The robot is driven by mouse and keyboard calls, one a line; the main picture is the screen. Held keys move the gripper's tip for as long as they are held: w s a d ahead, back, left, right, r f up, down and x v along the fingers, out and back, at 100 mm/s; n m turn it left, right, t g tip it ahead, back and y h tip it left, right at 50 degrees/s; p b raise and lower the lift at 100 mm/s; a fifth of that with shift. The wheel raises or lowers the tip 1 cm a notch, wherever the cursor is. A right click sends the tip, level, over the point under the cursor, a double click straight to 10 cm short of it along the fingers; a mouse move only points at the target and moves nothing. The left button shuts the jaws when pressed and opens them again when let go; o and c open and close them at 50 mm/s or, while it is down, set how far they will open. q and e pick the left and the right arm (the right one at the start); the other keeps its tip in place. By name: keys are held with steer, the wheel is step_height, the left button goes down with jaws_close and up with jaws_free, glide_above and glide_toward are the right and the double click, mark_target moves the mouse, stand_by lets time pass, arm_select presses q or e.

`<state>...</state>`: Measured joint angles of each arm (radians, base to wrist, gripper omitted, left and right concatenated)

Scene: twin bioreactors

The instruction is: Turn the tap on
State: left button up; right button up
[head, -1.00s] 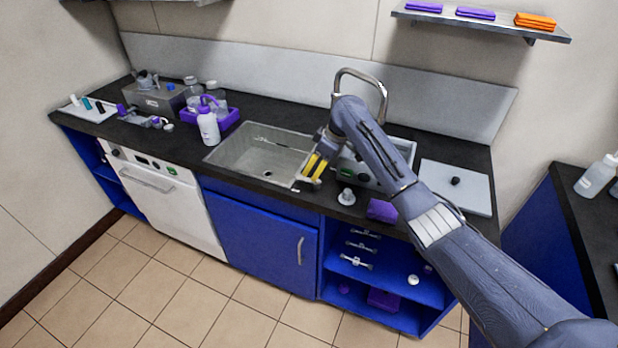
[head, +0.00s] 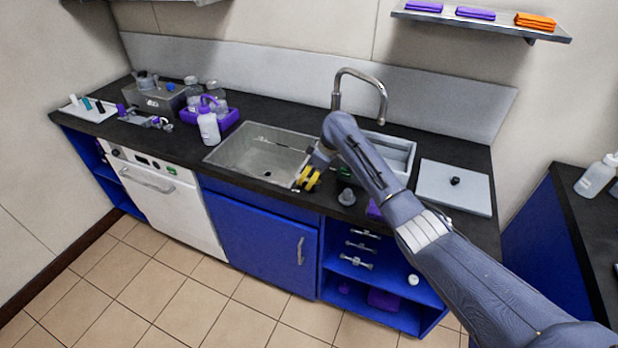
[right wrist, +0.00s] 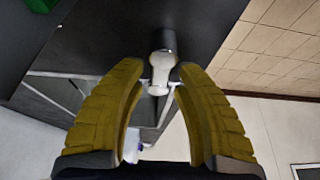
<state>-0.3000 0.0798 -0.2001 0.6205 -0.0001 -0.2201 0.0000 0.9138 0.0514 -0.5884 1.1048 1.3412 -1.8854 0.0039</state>
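The tap (head: 362,75) is a curved metal spout standing behind the sink (head: 262,152), its end bent down at the right. I see no water running. My right gripper (head: 309,179), with yellow fingers, is low at the sink's front right corner, apart from the spout. In the right wrist view, its fingertips (right wrist: 163,72) are apart, with a pale knobbed fitting (right wrist: 161,66) on a grey cylinder between or just beyond them. I cannot tell whether they touch it. My forearm hides part of the counter by the tap. My left gripper is not in view.
A grey tray (head: 393,150) and a pale board (head: 455,187) lie further right. A white bottle (head: 208,124) and a purple rack (head: 232,120) stand left of the sink.

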jaws_close()
